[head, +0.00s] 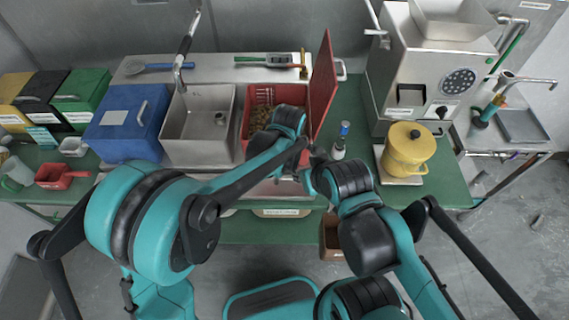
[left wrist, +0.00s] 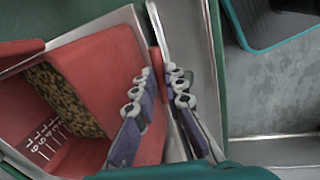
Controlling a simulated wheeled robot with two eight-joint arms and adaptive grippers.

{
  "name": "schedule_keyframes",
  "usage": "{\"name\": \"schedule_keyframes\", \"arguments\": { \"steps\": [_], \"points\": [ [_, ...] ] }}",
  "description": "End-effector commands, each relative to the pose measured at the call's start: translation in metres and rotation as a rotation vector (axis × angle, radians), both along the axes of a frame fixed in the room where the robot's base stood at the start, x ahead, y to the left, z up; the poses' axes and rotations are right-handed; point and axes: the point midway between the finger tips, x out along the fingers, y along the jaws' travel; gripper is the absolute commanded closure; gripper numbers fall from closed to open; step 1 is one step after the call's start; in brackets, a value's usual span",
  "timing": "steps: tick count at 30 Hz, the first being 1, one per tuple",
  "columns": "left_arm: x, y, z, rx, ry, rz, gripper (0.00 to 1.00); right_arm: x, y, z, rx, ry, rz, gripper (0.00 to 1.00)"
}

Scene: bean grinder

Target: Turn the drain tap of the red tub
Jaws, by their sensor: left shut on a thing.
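In the left wrist view, my left gripper (left wrist: 160,108) is closed around a red piece (left wrist: 156,62) at the tub's edge. I cannot tell whether this piece is the drain tap or the rim. My right arm is near the tub's right side, and I cannot make out its gripper.
A blue-topped bottle (head: 338,143) stands right of the tub. Farther right are a yellow canister (head: 405,145) and the steel grinder (head: 428,78). A blue bin (head: 122,120) is left of the sinks. A cardboard box (head: 331,240) is below the bench.

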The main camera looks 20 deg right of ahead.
Motion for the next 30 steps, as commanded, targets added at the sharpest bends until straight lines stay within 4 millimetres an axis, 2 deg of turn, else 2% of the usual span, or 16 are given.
{"name": "schedule_keyframes", "arguments": {
  "steps": [9,23,24,26,27,30],
  "points": [
    [0.0025,-0.005,0.0001,0.0,0.0,0.09,1.0,0.0,0.0,-0.0004,0.0,0.0,0.0,0.69],
    [0.0031,-0.005,0.0002,0.001,0.0,0.104,1.0,0.0,0.0,-0.0004,0.0,0.0,0.0,0.69],
    [0.0031,-0.005,0.0002,0.001,0.0,0.104,0.86,0.0,0.0,-0.0004,0.0,0.0,0.0,0.69],
    [0.0031,-0.005,0.0002,0.001,0.0,0.104,0.7,0.0,0.0,-0.0004,0.0,0.0,0.0,0.69],
    [0.0031,-0.005,0.0002,0.001,0.0,0.104,0.68,0.0,0.0,-0.0004,0.0,0.0,0.0,0.69],
    [0.0031,-0.005,0.0,0.001,0.0,0.103,0.68,0.0,0.0,-0.0004,0.0,0.0,0.0,0.69]
  ]
}}
